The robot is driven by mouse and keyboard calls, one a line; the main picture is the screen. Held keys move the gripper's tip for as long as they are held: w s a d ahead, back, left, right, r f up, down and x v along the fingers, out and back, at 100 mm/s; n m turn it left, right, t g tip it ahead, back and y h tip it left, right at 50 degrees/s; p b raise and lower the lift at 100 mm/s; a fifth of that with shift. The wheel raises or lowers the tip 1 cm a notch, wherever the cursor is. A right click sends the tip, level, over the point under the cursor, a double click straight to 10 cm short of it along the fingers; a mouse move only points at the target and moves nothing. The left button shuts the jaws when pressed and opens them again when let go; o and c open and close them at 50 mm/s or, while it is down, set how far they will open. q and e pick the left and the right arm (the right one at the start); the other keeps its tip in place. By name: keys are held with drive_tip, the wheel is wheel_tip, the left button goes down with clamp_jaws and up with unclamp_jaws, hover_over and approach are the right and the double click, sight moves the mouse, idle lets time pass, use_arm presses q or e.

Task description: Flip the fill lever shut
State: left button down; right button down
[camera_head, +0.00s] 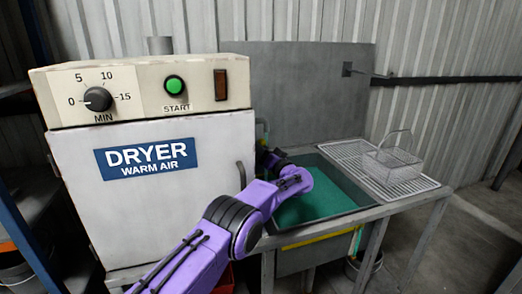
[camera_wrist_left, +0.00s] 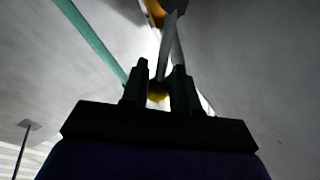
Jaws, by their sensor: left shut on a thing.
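My left gripper (camera_wrist_left: 160,85) is shut on a thin grey bar that looks like the fill lever (camera_wrist_left: 170,45). The bar runs up from between the two dark fingers in the left wrist view. A yellow piece shows just behind the fingertips, and an orange-yellow part shows near the bar's top. In the head view my purple left arm reaches into the gap between the dryer and the sink, and the left gripper (camera_head: 268,158) is small and dark there. The lever cannot be made out in that view. My right gripper is not in view.
The dryer (camera_head: 80,190) stands close on the left of my arm. The sink (camera_head: 345,190), filled with green, lies right of the gripper. A wire basket (camera_head: 392,160) stands on the draining rack (camera_head: 350,153). A teal strip (camera_wrist_left: 92,38) runs at upper left in the wrist view.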

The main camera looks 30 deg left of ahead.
use_arm(q)
drive_tip(key=c, duration=1.2)
unclamp_jaws()
drive_tip(key=shift+d, duration=0.1)
drive_tip(key=b+v, duration=0.2)
drive_tip(key=v, duration=0.8)
drive_tip(key=shift+d, duration=0.2)
drive_tip(key=shift+f, duration=0.1)
